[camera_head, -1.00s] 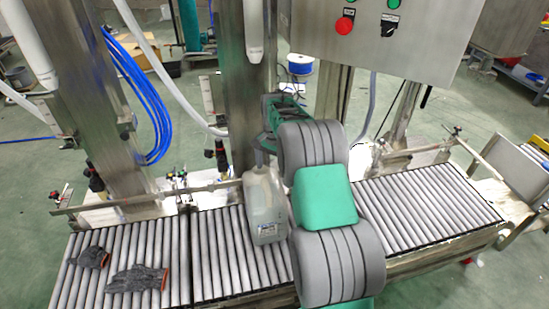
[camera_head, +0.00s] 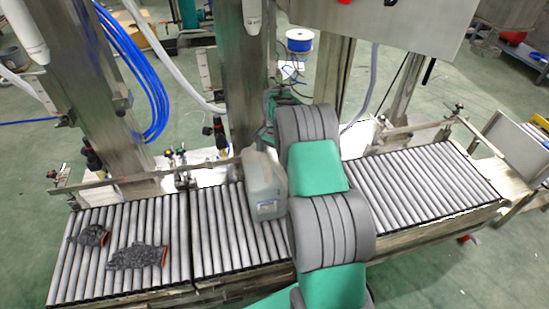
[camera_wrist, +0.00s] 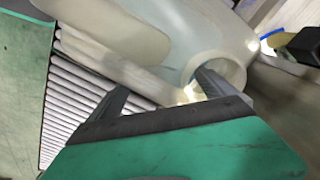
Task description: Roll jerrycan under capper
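The translucent white jerrycan (camera_head: 265,188) stands upright on the roller conveyor (camera_head: 225,215), near the middle. In the wrist view the jerrycan (camera_wrist: 215,30) is close up, with its handle and a round, ring-like opening showing. My gripper (camera_wrist: 160,92) is at the top of the jerrycan. Its two dark fingers are apart, and part of the handle lies between them with rollers showing in the gap. The right finger reaches into the ring-like part. I cannot tell which machine part is the capper.
A rail (camera_head: 150,182) runs along the conveyor's far side. Grey gloves (camera_head: 137,257) lie on the left rollers. Steel columns (camera_head: 247,85) stand behind, with a white cylinder (camera_head: 252,14) hanging above the jerrycan. The right rollers (camera_head: 425,190) are clear.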

